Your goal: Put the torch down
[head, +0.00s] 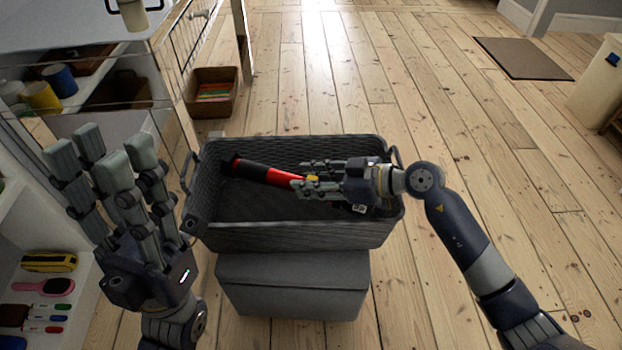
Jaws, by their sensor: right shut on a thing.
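The torch (265,173) is red and black and lies roughly level at the grey woven basket (290,236), its black head towards the left. My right gripper (312,179) is shut on the red end of the torch, over the inside of the basket. The fingers hide the torch's right end. I cannot tell whether the torch touches the basket floor. My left gripper (105,160) is raised at the left, fingers spread and apart from each other, open and empty, beside the basket.
The basket stands on or behind a grey box (292,285). Shelves with a yellow-black item (48,262), a pink brush (44,286) and cups (42,97) line the left. A small brown box (211,92) and a dark mat (522,58) lie beyond. Floor at the right is clear.

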